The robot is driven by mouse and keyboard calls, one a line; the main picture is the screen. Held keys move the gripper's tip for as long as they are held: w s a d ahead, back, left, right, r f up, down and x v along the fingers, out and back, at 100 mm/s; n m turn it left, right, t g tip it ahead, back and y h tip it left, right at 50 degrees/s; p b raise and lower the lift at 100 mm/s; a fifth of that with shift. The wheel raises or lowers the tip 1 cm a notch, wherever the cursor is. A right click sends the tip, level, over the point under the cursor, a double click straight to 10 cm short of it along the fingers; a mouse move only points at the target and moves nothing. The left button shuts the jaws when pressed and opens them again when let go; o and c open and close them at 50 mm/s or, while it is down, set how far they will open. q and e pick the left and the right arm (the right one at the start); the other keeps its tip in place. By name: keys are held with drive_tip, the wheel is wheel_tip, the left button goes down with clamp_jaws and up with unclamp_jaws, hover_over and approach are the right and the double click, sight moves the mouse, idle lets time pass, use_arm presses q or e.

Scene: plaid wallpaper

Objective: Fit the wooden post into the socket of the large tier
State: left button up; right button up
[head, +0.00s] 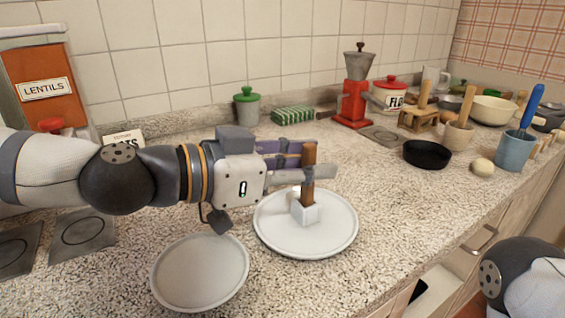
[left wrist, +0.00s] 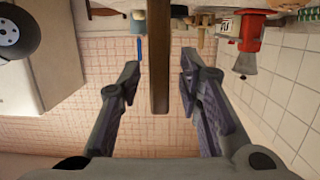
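The wooden post (head: 307,187) stands about upright with its lower end in the white square socket (head: 305,213) of the large tier (head: 336,234), a round white plate on the counter. How deep the post sits inside the socket is hidden. My left gripper (head: 314,160) is open, with one finger on each side of the post's upper part. In the left wrist view the post (left wrist: 160,60) runs between the two fingers with a gap on both sides. My right gripper is out of view.
A smaller plate (head: 200,272) lies to the left of the large tier. Behind are a green-lidded jar (head: 247,108), a green striped cloth (head: 293,114) and a red grinder (head: 354,95). A black pan (head: 428,154) and utensil pots stand right. The counter right of the tier is clear.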

use_arm(q)
drive_tip(key=p+v, duration=0.3)
drive_tip(key=v, duration=0.8)
drive_tip(key=shift+s+a, duration=0.2)
drive_tip(key=shift+a, duration=0.15)
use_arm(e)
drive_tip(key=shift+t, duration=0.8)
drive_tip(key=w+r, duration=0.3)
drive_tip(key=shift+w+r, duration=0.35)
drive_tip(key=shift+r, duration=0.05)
